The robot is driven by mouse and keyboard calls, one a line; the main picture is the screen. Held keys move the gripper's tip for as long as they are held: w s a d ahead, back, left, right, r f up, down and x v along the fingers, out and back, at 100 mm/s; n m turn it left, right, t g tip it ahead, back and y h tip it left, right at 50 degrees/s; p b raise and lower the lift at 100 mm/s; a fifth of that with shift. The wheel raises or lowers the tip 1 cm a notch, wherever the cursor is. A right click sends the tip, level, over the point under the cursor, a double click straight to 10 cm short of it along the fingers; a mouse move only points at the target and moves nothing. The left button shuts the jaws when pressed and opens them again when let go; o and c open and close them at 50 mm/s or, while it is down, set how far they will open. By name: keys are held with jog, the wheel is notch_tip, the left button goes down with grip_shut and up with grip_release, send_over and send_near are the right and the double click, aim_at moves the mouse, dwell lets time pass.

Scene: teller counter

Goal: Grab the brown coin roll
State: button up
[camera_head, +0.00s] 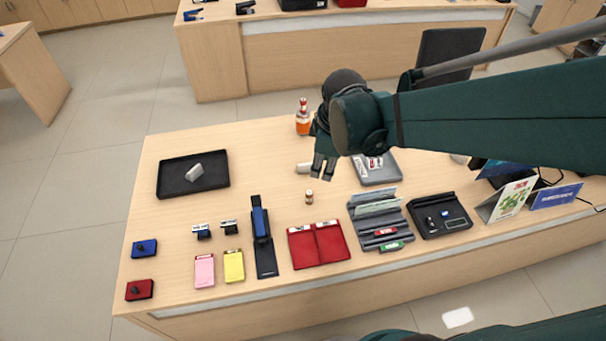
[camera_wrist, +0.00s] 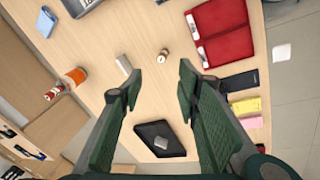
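My gripper (camera_head: 323,172) is open and empty above the counter, behind the brown roll in the head view. In the wrist view my gripper (camera_wrist: 160,76) has its two green fingers spread wide, with bare counter between the tips. Neither finger appears to touch the roll.
A whitish roll-like object (camera_head: 304,168) lies close behind the brown roll, partly by my gripper. An orange bottle (camera_head: 303,118) stands farther back. Red folders (camera_head: 319,245) lie in front. A black tray (camera_head: 168,180) is at left. Counter between tray and roll is clear.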

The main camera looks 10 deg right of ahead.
aim_at(309, 192)
jog(key=w+f+n+g, duration=0.1)
jog(key=w+f+n, duration=0.1)
jog(key=f, duration=0.3)
jog(key=w+a+f+n+b, duration=0.1)
jog(key=w+f+n, duration=0.1)
jog(key=f, duration=0.3)
jog(key=w+a+f+n+g, duration=0.1)
jog(key=f+n, duration=0.3)
jog(key=shift+w+a+f+g+b, duration=0.2)
jog(key=shift+w+f+g+b, duration=0.1)
jog(key=shift+w+f, duration=0.1)
jog(key=shift+w+a+f+n, duration=0.1)
jog(key=shift+f+n, duration=0.2)
jog(key=shift+f, duration=0.3)
jog(key=shift+f, duration=0.15)
jog(key=shift+f+b, duration=0.35)
jog(key=shift+f, duration=0.8)
jog(key=shift+f+b, duration=0.75)
jog(key=shift+f, duration=1.9)
jog(key=c, duration=1)
